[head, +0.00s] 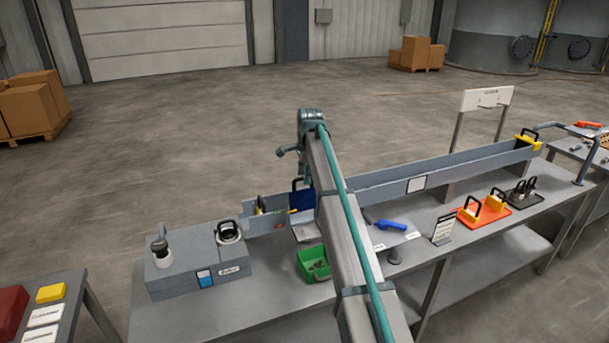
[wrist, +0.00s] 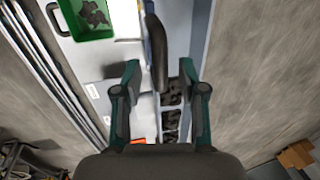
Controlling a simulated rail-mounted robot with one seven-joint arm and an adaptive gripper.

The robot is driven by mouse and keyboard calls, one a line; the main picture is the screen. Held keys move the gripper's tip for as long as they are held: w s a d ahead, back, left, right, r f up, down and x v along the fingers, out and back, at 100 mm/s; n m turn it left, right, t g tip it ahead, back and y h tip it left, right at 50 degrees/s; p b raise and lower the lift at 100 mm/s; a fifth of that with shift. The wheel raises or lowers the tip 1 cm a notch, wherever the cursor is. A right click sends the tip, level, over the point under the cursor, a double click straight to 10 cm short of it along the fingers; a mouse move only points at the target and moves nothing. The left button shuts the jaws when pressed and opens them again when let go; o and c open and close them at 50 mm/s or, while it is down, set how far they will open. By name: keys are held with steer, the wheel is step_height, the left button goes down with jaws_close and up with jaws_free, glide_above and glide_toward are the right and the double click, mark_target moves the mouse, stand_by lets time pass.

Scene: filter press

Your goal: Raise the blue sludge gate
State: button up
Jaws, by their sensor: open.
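The blue sludge gate (head: 302,200) stands in the grey trough, just left of my arm in the head view. Its black loop handle (head: 297,184) sticks up above the plate, and my arm covers part of the area beside it. In the wrist view my gripper (wrist: 161,76) is open, with one finger on each side of a dark upright handle (wrist: 155,52), seen nearly edge-on. The handle lies between the fingers' lines with a gap on both sides; I cannot tell its depth relative to the fingertips.
The trough (head: 450,170) runs right to a yellow gate (head: 528,140). A green bin (head: 313,263), blue tool (head: 390,225) and orange tray (head: 484,213) lie on the bench. A grey box (head: 200,263) stands at left. Dark lumps (wrist: 171,92) lie in the trough.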

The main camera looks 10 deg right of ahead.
step_height(320, 180, up, 12)
steer(key=s, duration=0.2)
steer(key=shift+s+d, duration=0.15)
steer(key=shift+d, duration=0.1)
steer(key=shift+f, duration=0.1)
steer(key=s+f+n, duration=0.3)
steer(key=s+f, duration=0.4)
steer(key=f, duration=0.4)
steer(key=s+f+n+g, duration=0.1)
steer(key=s+f+n, duration=0.35)
steer(key=f, duration=0.75)
steer(key=s+f+n, duration=0.1)
steer(key=s+f, duration=0.7)
steer(key=f, duration=0.3)
steer(key=s+f+n+g+b, duration=0.1)
steer(key=s+f+n+g, duration=0.1)
steer(key=s+f, duration=1)
steer(key=s+f+n+g+b, duration=0.1)
steer(key=s+f+n+g, duration=0.1)
steer(key=s+f, duration=1)
steer(key=s+f+n+g+b, duration=0.1)
steer(key=s+f+n+g, duration=0.2)
steer(key=s+f, duration=0.9)
steer(key=s+a+g, duration=0.1)
steer(key=s, duration=1.3)
steer(key=shift+b, duration=0.3)
